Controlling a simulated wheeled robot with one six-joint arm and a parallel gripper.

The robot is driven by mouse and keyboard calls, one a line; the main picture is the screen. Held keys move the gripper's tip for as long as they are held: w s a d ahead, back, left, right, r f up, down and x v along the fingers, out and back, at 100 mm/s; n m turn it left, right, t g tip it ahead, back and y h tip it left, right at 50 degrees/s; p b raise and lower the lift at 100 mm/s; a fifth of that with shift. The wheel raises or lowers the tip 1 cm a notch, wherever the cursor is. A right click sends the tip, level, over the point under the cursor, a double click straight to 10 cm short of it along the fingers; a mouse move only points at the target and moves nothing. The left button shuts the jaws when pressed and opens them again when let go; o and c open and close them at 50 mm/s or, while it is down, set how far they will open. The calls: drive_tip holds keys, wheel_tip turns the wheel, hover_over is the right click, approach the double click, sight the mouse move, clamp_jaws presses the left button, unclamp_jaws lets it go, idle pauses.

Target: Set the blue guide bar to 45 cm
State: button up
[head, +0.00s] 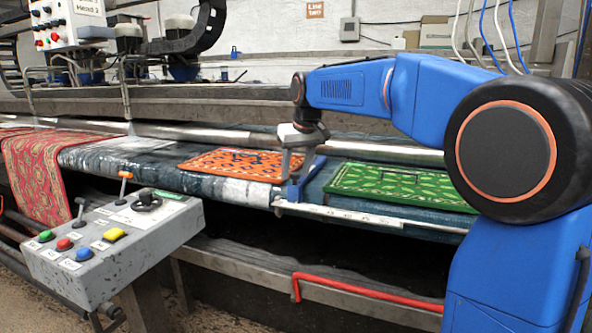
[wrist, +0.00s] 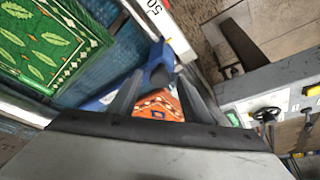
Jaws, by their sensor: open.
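The blue guide bar (head: 293,193) stands on the belt at the front edge, between the orange rug (head: 235,163) and the green rug (head: 400,185). A white scale strip (head: 370,217) runs along that edge; its small marks are unreadable in the head view. In the wrist view the scale (wrist: 165,22) shows a "50" near the top. My gripper (head: 297,172) points down over the guide bar. In the wrist view my gripper (wrist: 158,80) is open, with the bar's blue knob (wrist: 158,66) just beyond and between the fingertips. Contact cannot be told, nor can the bar's exact reading.
A grey control box (head: 115,250) with coloured buttons and levers stands at the front left. A red rug (head: 45,170) hangs over the belt's edge. A steel roller (head: 230,135) crosses behind the rugs. A red rail (head: 365,290) runs below the belt at the front.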

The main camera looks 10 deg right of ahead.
clamp_jaws()
drive_tip(key=s+d, duration=0.6)
drive_tip(key=d, duration=0.3)
drive_tip(key=shift+s, duration=0.2)
unclamp_jaws()
drive_tip(key=v, duration=1.7)
drive_tip(key=shift+r, duration=0.2)
drive_tip(key=shift+s, duration=0.15)
